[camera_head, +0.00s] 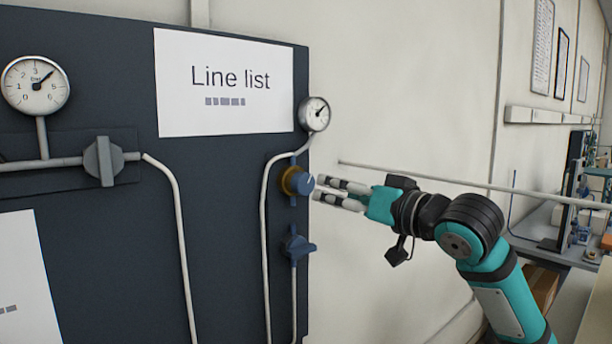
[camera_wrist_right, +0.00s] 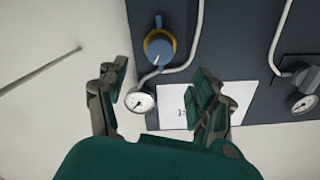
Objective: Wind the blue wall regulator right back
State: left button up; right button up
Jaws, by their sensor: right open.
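The blue regulator knob (camera_head: 304,183) sits on a brass-coloured collar (camera_head: 290,181) near the right edge of the dark wall panel. It also shows in the right wrist view (camera_wrist_right: 158,50), beyond the fingers. A small round gauge (camera_head: 314,114) is above it in the head view, and a blue valve handle (camera_head: 298,247) is below it. My right gripper (camera_head: 328,190) is open, just right of the knob, with its fingers pointing at it. In the wrist view the gap between the fingers (camera_wrist_right: 160,85) is empty. My left gripper is not in view.
The dark panel (camera_head: 225,170) carries a "Line list" sheet (camera_head: 225,82), a larger gauge (camera_head: 36,85) and a grey valve handle (camera_head: 103,161). Pipes run close to the regulator. A thin horizontal rail (camera_head: 450,180) crosses the wall behind my right arm. Benches stand at far right.

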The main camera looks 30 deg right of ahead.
aim_at(307, 185)
jog(key=w+p, duration=0.1)
jog(key=w, duration=0.2)
jog(key=w+p, duration=0.1)
jog(key=w, duration=0.2)
jog(key=w+p, duration=0.1)
jog(key=w, duration=0.2)
jog(key=shift+w+a, duration=0.15)
jog(key=shift+a, duration=0.2)
jog(key=shift+w, duration=0.35)
jog(key=shift+c, duration=0.2)
jog(key=c, duration=1.1)
